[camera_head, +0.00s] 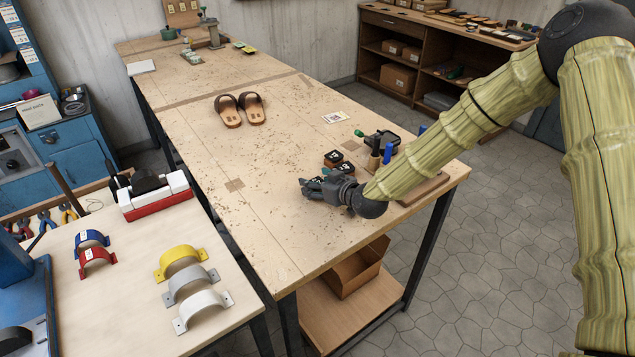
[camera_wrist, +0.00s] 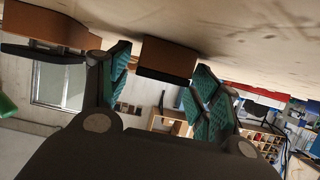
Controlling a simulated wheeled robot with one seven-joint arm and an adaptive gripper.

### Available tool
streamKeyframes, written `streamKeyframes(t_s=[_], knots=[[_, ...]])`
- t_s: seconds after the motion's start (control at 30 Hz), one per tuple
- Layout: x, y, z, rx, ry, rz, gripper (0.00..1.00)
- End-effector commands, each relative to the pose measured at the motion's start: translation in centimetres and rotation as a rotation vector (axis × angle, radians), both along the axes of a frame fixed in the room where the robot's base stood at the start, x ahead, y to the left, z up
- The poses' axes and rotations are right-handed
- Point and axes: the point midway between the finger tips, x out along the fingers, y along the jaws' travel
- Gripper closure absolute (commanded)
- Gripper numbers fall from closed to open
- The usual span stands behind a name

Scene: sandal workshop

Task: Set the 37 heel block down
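My gripper (camera_head: 318,184) is low over the near right part of the workbench. In the wrist view, its two teal-padded fingers (camera_wrist: 165,75) stand on either side of a brown heel block (camera_wrist: 170,52) with a dark face. A narrow gap shows between the left finger and the block, so the fingers look open around it. The block appears to rest on or be very close to the bench top, which is at the upper edge of that upside-down view. Two dark-topped, labelled heel blocks (camera_head: 333,158) stand just behind the gripper. The number 37 is not readable.
Behind the gripper are a dark clamp-like tool (camera_head: 382,139) and blue and green-handled items. A pair of brown sandals (camera_head: 240,110) lies farther back. Another brown block (camera_wrist: 50,24) shows at the wrist view's left. The bench left of the gripper is clear apart from shavings.

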Motion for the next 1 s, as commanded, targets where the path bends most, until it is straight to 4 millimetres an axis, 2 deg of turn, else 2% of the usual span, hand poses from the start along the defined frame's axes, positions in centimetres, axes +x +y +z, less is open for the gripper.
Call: streamKeyframes(t_s=[0.37, 1.0], knots=[[-0.1, -0.1, 0.4, 0.0, 0.0, 0.0, 0.37], [-6.7, -4.9, 3.6, 0.001, -0.001, 0.0, 0.37]])
